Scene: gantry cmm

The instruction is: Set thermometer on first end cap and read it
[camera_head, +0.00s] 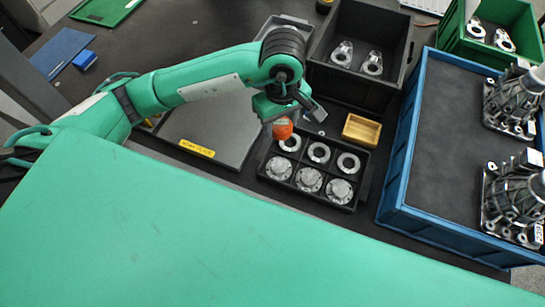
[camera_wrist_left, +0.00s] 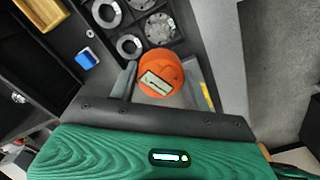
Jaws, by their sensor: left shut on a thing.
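My left gripper (camera_head: 289,113) is shut on an orange round thermometer (camera_head: 282,129) with a small pale display, which shows in the left wrist view (camera_wrist_left: 160,73). It holds the thermometer by the upper left corner of a black compartment tray (camera_head: 314,206). In the head view the thermometer overlaps the edge of the upper left ring (camera_head: 290,143); whether it touches is unclear. The tray's upper row holds plain metal rings. The lower row holds flanged discs, likely end caps, the left one (camera_head: 278,168) below the thermometer. My right gripper is not in view.
A grey plate (camera_head: 209,140) with a yellow label lies left of the tray. A wooden box (camera_head: 361,130) and a black bin (camera_head: 358,18) stand behind. A blue crate (camera_head: 394,160) with metal assemblies is at right. A small blue object (camera_wrist_left: 86,59) lies near the tray.

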